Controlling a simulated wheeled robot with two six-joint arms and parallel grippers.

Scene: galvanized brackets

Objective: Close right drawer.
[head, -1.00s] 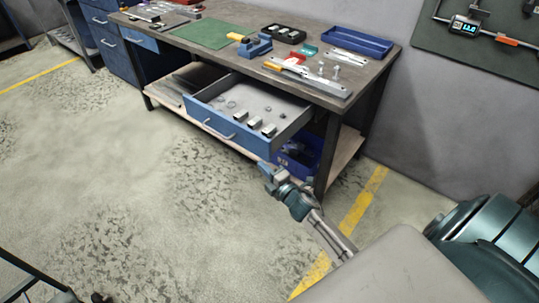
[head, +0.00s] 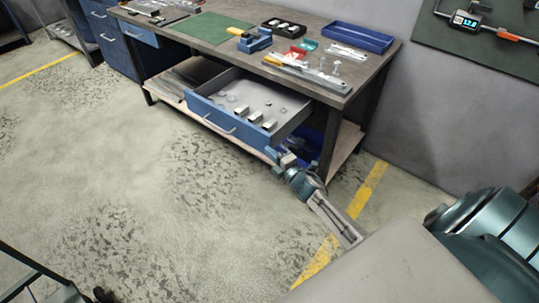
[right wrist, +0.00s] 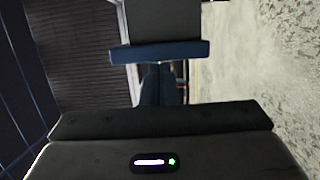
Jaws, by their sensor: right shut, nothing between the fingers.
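The right drawer (head: 207,112) under the workbench is blue-fronted with a bar handle (head: 220,125). It stands partly open, its grey inside showing small metal pieces. My right gripper (head: 279,157) is shut and empty at the right end of the drawer front, low and just in front of it. In the right wrist view, the shut fingers (right wrist: 160,72) reach up to the blue drawer front (right wrist: 160,51) and seem to touch it; the exact contact is hard to see. My left gripper is not in view.
The workbench top (head: 225,58) carries a green mat (head: 200,27), a blue tray (head: 357,38) and tools. A blue bin (head: 310,145) sits on the lower shelf beside a dark bench leg (head: 329,150), close to my gripper. Open floor lies in front.

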